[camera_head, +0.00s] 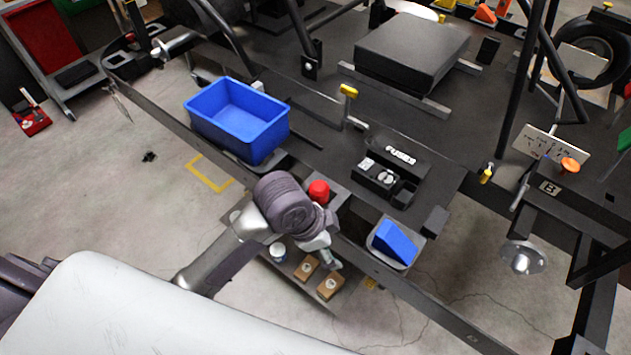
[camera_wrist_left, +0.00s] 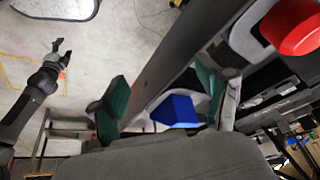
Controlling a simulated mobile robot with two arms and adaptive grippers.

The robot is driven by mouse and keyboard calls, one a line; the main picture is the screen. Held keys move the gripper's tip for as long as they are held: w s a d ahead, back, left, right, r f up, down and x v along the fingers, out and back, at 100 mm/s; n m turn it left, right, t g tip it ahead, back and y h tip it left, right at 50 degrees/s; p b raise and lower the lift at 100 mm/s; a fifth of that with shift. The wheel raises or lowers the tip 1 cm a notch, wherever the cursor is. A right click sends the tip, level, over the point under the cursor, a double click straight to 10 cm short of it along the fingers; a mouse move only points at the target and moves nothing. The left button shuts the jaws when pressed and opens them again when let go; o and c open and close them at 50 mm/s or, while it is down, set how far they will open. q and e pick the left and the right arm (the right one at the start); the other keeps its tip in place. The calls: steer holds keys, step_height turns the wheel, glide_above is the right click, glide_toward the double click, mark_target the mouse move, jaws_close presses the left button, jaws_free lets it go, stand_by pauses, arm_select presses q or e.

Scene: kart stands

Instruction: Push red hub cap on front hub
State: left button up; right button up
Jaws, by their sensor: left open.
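The red hub cap (camera_head: 318,191) sits in a small grey holder on the kart's side, partly hidden by my left wrist. It also shows at the upper right of the left wrist view (camera_wrist_left: 294,24), outside the fingers. My left gripper (camera_head: 329,255) is just in front of it, pointing down. In the left wrist view its green-padded fingers (camera_wrist_left: 160,97) are apart with nothing gripped. A bare silver hub (camera_head: 524,258) is at the right of the head view; another (camera_head: 172,43) is at the upper left. My right gripper (camera_wrist_left: 60,52) shows in the left wrist view, its fingers apart.
A blue bin (camera_head: 238,116) and a fuse box (camera_head: 385,178) stand on the kart floor. A tray with a blue wedge (camera_head: 395,242) is right of my left gripper. Small brown boxes (camera_head: 330,286) lie on a low shelf below. Dark tubes rise near the right hub.

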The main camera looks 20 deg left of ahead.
arm_select(q)
steer(key=w+r+m, duration=0.1)
steer(key=w+m, duration=0.1)
step_height(320, 180, up, 11)
steer(key=m+g+y, duration=0.3)
steer(key=m+y, duration=0.1)
steer(key=m, duration=0.4)
glide_above(319, 185)
step_height(319, 185, down, 8)
steer(key=shift+s+r+p, duration=0.1)
steer(key=shift+p, duration=0.5)
step_height(319, 185, down, 4)
steer(key=shift+f+p, duration=0.1)
steer(key=shift+p, duration=0.7)
steer(key=shift+f, duration=0.6)
steer(key=c, duration=1)
arm_select(e)
steer(key=r, duration=0.1)
steer(key=w+r, duration=0.1)
steer(key=r, duration=0.1)
arm_select(q)
steer(key=shift+r, duration=0.15)
steer(key=shift+c, duration=0.2)
arm_select(e)
steer(key=shift+f, duration=0.1)
